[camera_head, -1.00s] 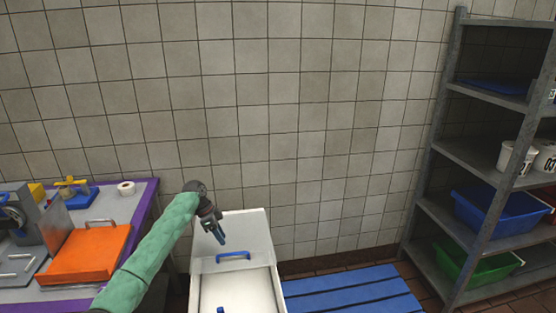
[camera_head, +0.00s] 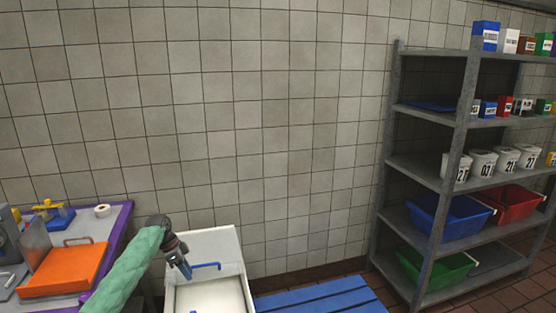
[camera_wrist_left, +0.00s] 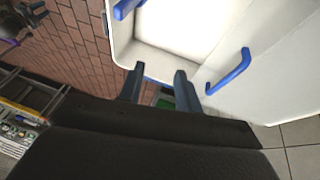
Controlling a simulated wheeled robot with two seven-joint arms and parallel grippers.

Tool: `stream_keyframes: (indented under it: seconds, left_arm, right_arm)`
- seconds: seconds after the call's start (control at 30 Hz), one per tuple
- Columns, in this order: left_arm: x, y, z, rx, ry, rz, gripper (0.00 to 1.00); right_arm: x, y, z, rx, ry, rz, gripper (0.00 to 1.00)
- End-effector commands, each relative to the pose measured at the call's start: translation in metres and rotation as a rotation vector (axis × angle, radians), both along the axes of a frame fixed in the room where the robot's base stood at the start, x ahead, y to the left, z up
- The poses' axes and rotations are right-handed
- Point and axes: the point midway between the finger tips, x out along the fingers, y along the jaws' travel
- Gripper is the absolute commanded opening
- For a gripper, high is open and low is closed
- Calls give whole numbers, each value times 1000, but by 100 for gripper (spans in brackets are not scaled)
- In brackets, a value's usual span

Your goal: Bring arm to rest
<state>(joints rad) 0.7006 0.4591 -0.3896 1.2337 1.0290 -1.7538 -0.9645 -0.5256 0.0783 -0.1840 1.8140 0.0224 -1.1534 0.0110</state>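My left arm, in a green sleeve, comes in from the lower left in the head view. Its gripper (camera_head: 184,269) hangs over the left part of a white bin with blue handles (camera_head: 230,245). In the left wrist view the two dark fingers of the left gripper (camera_wrist_left: 158,88) stand apart with nothing between them. The white bin also shows there (camera_wrist_left: 270,75), beyond the fingertips, with a blue handle on the right and another at the top. My right gripper is in neither view.
A table with a purple edge (camera_head: 118,232) stands at the left with an orange lidded box (camera_head: 65,270) and a tape roll (camera_head: 102,211). A blue slatted pallet (camera_head: 320,298) lies right of the bin. A grey shelf (camera_head: 388,160) at the right holds blue, red and green crates and labelled tubs.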

Motion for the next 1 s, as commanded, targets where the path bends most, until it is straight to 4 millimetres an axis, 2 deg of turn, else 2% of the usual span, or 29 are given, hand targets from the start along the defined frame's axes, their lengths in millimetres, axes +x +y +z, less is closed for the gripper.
stream_keyframes:
  seconds: [0.27,0.57,0.6,0.87,1.0]
  left_arm:
    - [-5,55,4,48,1,40,34]
    - [-15,127,15,113,2,95,34]
    - [-20,123,2,118,9,101,34]
    - [-50,125,-54,182,27,179,34]
    - [-75,127,-94,228,39,234,34]
  right_arm:
    - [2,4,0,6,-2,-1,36]
    - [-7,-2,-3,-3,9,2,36]
    - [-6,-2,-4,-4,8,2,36]
    - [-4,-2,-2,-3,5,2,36]
    - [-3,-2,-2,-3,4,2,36]
